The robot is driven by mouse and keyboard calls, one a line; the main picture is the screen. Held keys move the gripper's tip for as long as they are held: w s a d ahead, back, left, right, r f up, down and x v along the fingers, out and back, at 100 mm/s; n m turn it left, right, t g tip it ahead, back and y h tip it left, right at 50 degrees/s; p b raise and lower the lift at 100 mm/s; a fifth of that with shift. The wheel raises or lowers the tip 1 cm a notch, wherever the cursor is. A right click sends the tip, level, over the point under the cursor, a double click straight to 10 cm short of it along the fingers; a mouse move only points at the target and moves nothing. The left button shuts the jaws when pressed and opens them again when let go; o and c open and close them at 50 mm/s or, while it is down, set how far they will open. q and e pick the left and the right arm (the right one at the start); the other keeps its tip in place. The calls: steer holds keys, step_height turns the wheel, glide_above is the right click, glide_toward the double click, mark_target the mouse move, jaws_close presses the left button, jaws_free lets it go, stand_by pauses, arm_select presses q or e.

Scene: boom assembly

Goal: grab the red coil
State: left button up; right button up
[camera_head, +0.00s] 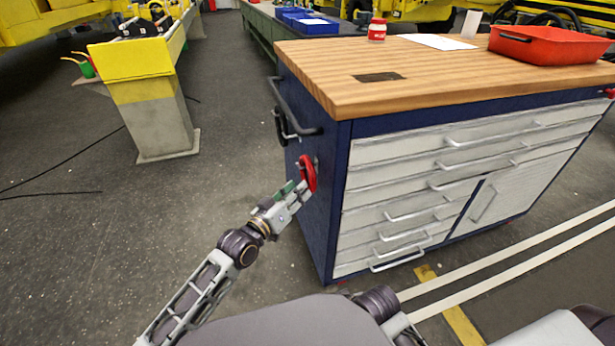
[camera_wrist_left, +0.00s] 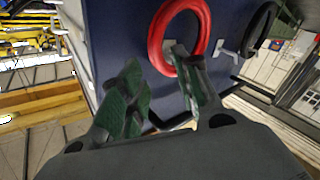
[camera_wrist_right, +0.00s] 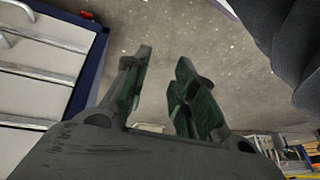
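The red coil (camera_head: 308,173) hangs on the blue side panel of the tool cabinet. In the left wrist view the red coil (camera_wrist_left: 157,40) is a ring on a hook. My left gripper (camera_head: 292,193) is beside its lower part. In the left wrist view my left gripper (camera_wrist_left: 165,80) is open. One finger overlaps the coil's lower right edge, and the other is lower left of it; I cannot tell whether they touch it. My right gripper (camera_wrist_right: 160,80) is open and empty above the floor.
The blue cabinet (camera_head: 335,215) has a wooden top with a red tray (camera_head: 550,44) and a red-and-white jar (camera_head: 377,30). A black coil (camera_wrist_left: 260,30) hangs next to the red one. A bar handle (camera_head: 290,108) sticks out above.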

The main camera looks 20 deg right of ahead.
arm_select(q)
steer(key=shift+w+d, duration=0.3)
steer(key=shift+d, duration=0.1)
arm_select(e)
steer(key=shift+a+f, duration=0.1)
steer(key=shift+f, duration=0.3)
steer(key=shift+s, duration=0.15)
arm_select(q)
steer(key=shift+w+d, duration=0.1)
